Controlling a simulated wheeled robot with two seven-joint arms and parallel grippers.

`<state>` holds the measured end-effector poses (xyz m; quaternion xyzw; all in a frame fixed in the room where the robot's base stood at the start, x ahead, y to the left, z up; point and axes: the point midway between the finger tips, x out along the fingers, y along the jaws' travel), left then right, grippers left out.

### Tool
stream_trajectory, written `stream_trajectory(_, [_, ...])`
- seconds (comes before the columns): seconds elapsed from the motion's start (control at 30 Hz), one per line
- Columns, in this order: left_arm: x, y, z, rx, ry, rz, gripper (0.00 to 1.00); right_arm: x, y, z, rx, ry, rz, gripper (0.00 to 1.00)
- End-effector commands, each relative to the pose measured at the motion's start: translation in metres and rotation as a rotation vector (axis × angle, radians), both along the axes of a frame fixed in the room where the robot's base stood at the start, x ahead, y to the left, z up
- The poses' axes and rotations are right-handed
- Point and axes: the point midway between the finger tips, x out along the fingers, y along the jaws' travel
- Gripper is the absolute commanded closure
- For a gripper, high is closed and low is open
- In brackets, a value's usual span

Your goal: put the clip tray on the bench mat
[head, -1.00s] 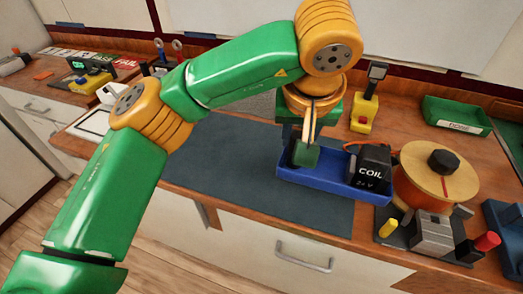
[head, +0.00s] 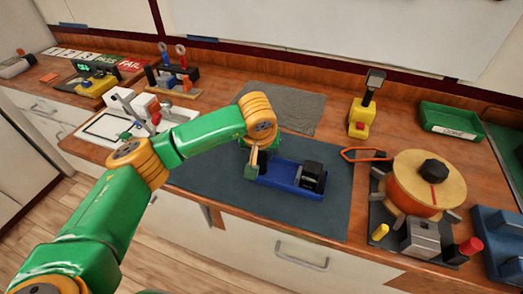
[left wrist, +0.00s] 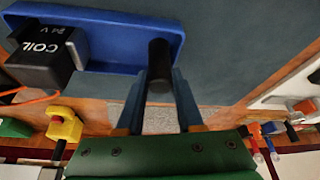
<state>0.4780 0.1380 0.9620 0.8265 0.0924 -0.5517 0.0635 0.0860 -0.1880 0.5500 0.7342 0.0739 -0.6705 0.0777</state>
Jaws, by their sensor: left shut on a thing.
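The blue clip tray (head: 292,190) is over the right part of the dark bench mat (head: 230,195); I cannot tell whether it touches the mat. A black block marked COIL (head: 312,178) sits in the tray's right end. My left gripper (head: 253,163) is at the tray's left end, shut on it. In the left wrist view the tray (left wrist: 120,50) shows at the top left with the coil block (left wrist: 45,50). A black post (left wrist: 159,65) stands between my left fingers (left wrist: 158,95), and the mat (left wrist: 235,50) lies beyond. My right gripper is out of view.
An orange spool (head: 425,185) and a grey vise (head: 425,238) stand right of the mat. A yellow-based tool (head: 362,118) and a green bin (head: 455,120) are behind. A grey cloth (head: 282,106) lies behind the mat. The mat's front right is clear.

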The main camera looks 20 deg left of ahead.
Motion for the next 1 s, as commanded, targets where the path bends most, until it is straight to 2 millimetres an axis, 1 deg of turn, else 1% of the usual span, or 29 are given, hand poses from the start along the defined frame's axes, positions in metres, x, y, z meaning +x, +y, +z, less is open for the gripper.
stream_trajectory(0.13, [0.0, 0.0, -0.002, -0.002, -0.002, 0.0, 1.0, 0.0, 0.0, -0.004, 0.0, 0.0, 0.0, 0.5])
stream_trajectory(0.17, [0.0, 0.0, -0.003, 0.0, 0.0, 0.0, 0.62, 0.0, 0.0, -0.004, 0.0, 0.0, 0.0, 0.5])
stream_trajectory(0.2, [0.0, 0.0, -0.002, 0.0, 0.0, 0.0, 0.51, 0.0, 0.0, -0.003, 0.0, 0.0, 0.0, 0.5])
stream_trajectory(0.27, [0.0, 0.0, -0.002, 0.0, 0.0, 0.0, 0.35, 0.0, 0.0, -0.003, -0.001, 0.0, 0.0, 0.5])
stream_trajectory(0.53, [0.0, 0.0, -0.001, 0.0, 0.001, 0.0, 0.34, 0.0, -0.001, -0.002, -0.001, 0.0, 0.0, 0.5])
stream_trajectory(0.6, [0.0, 0.0, 0.003, -0.001, 0.0, 0.001, 0.34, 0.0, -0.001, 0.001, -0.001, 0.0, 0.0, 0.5])
stream_trajectory(0.67, [-0.003, -0.001, 0.007, -0.002, -0.002, 0.0, 0.34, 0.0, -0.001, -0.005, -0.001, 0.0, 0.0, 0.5])
stream_trajectory(0.77, [-0.01, -0.003, 0.027, -0.001, -0.006, -0.002, 0.34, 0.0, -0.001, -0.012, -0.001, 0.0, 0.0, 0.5])
stream_trajectory(0.9, [-0.025, -0.006, 0.063, -0.001, -0.008, -0.001, 0.34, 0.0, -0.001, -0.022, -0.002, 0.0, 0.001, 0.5])
stream_trajectory(1.0, [-0.035, -0.008, 0.086, -0.001, -0.005, 0.0, 0.34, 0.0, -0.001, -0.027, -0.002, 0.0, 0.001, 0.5])
